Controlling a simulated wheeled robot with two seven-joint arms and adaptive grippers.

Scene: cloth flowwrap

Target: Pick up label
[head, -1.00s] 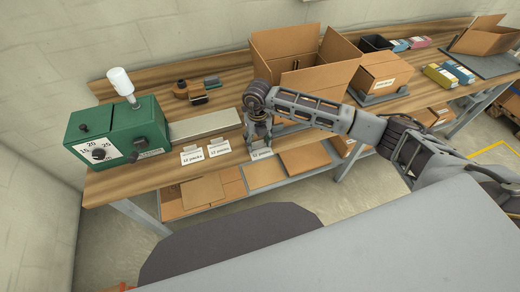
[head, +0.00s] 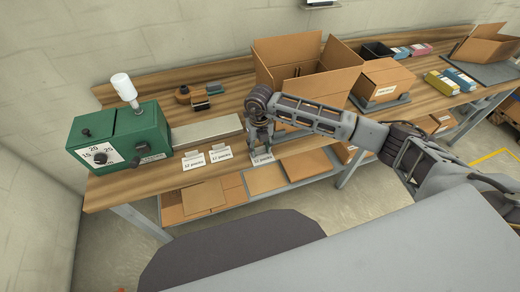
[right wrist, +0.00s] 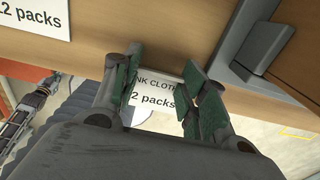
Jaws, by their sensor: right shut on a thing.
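In the head view my right gripper (head: 262,146) points down at the front edge of the wooden bench. It is shut on a white label (head: 262,158) printed with "12 packs". My left gripper is not clearly seen in either view.
A green machine (head: 120,139) with a dial stands at the bench's left end, beside a long grey plate (head: 207,130). A large open carton (head: 320,85) stands behind my gripper. Flat cardboard (head: 203,196) lies on the lower shelf.

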